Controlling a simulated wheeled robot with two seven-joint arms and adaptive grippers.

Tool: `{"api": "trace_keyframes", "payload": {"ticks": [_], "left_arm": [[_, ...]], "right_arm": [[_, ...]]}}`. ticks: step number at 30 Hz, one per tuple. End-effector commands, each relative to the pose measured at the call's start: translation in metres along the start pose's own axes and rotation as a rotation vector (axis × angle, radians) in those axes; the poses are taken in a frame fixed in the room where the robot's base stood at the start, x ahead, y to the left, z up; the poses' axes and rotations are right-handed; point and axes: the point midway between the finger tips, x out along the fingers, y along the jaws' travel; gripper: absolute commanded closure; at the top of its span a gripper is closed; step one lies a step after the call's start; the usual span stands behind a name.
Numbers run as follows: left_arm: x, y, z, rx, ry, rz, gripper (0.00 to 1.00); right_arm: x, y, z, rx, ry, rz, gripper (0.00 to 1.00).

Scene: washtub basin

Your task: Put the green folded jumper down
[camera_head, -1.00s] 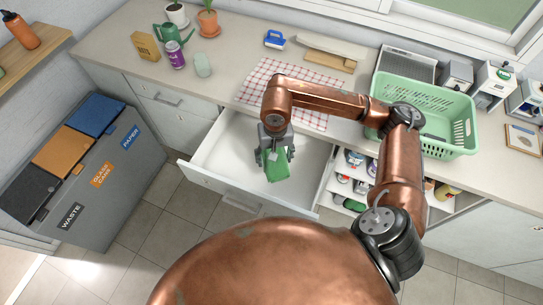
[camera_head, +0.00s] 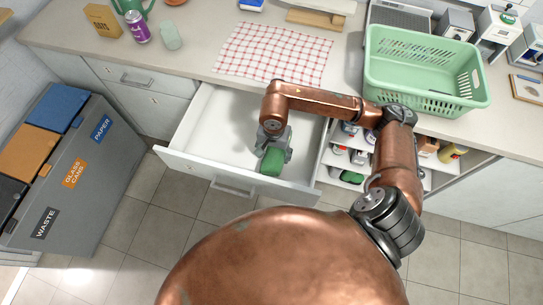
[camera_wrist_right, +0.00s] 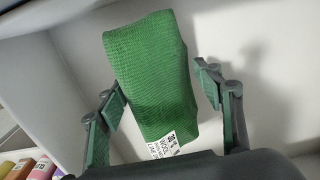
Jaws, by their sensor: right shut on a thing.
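The green folded jumper (camera_head: 271,163) is in my right gripper (camera_head: 272,156), low inside the open white drawer (camera_head: 212,125), close to its front wall. In the right wrist view, the jumper (camera_wrist_right: 150,70) is a ribbed green bundle with a white tag at its near end. It lies between the two fingers of my right gripper (camera_wrist_right: 160,95), which is shut on it. I cannot tell whether the jumper touches the drawer floor. My left gripper is not in view.
The rest of the drawer looks empty. Shelves with bottles (camera_head: 355,155) stand right of it. On the counter above are a red-checked cloth (camera_head: 272,53) and a green basket (camera_head: 420,95). Waste bins (camera_head: 70,160) stand at the left.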

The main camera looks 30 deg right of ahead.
Motion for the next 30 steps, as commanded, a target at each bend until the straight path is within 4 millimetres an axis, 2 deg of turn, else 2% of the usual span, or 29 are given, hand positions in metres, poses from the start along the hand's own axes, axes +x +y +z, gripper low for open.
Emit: {"api": "trace_keyframes", "payload": {"ticks": [9, 20, 21, 28, 30], "left_arm": [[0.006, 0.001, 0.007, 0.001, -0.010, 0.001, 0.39], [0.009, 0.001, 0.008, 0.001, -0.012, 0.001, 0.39], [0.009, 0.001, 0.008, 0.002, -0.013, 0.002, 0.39], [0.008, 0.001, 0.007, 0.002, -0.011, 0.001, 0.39], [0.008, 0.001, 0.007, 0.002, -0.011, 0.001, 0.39]], "right_arm": [[0.037, 0.000, 0.001, 0.000, -0.003, 0.000, 0.73], [0.041, -0.001, 0.000, -0.002, 0.000, -0.001, 0.73], [0.042, 0.000, 0.000, -0.002, 0.000, 0.000, 0.39], [0.040, 0.000, 0.000, -0.002, 0.000, -0.001, 0.23], [0.040, 0.000, 0.000, -0.002, 0.000, -0.001, 0.22]]}}
